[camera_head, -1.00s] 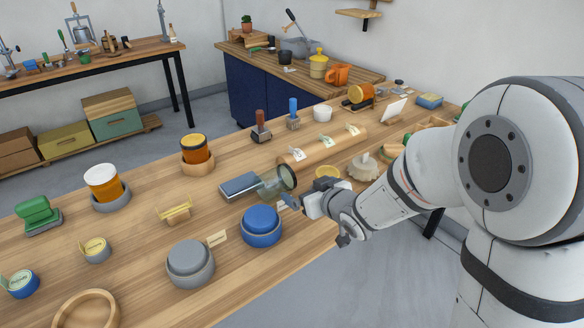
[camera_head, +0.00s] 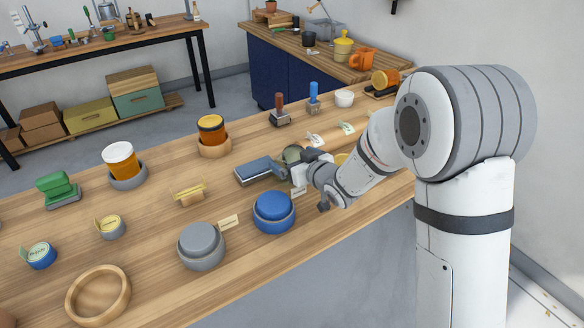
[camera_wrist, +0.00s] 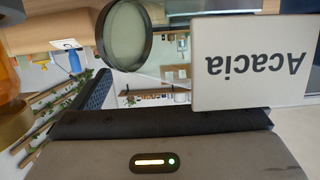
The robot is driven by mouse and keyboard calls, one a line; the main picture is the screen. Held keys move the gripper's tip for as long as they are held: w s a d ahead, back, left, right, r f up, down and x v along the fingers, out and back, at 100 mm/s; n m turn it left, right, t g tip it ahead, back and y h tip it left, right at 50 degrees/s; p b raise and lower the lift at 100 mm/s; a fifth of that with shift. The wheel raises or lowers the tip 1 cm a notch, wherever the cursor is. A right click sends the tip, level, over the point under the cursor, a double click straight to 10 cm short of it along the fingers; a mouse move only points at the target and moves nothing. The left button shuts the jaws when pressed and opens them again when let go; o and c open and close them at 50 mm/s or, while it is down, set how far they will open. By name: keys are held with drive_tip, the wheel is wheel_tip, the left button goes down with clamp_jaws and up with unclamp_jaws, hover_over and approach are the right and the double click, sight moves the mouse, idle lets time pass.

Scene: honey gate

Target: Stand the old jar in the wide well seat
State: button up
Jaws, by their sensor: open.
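A jar of amber honey with a white lid (camera_head: 120,154) stands upright in a grey round seat (camera_head: 128,182). A second amber jar with a dark band and orange top (camera_head: 211,130) stands in a wooden round seat (camera_head: 215,149). A clear glass vessel with a dark rim (camera_head: 293,153) is partly hidden behind my gripper (camera_head: 291,173); its round rim shows in the wrist view (camera_wrist: 125,35). Which is the old jar I cannot tell. An empty wide wooden ring (camera_head: 97,295) lies at lower left, possibly the wide well seat. My gripper is open, low over the table beside the glass vessel.
A blue pot (camera_head: 273,211) and a grey pot (camera_head: 201,246) stand near the front edge. A blue-grey box (camera_head: 255,171) lies left of my gripper. Bare tabletop lies between the pots and ring.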

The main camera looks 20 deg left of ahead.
drive_tip(key=shift+s+f, duration=0.25)
drive_tip(key=shift+f, duration=0.35)
drive_tip(key=shift+c, duration=1.1)
drive_tip(key=shift+s, duration=0.1)
drive_tip(key=c, duration=0.5)
drive_tip(key=r, duration=0.3)
drive_tip(key=r+p, duration=0.1)
drive_tip(key=r, duration=0.6)
drive_tip(key=shift+w+a, duration=0.2)
drive_tip(key=shift+w, duration=0.15)
clamp_jaws()
drive_tip(key=shift+r, duration=0.1)
drive_tip(key=shift+o, duration=1.4)
unclamp_jaws()
drive_tip(key=shift+d+r, duration=0.1)
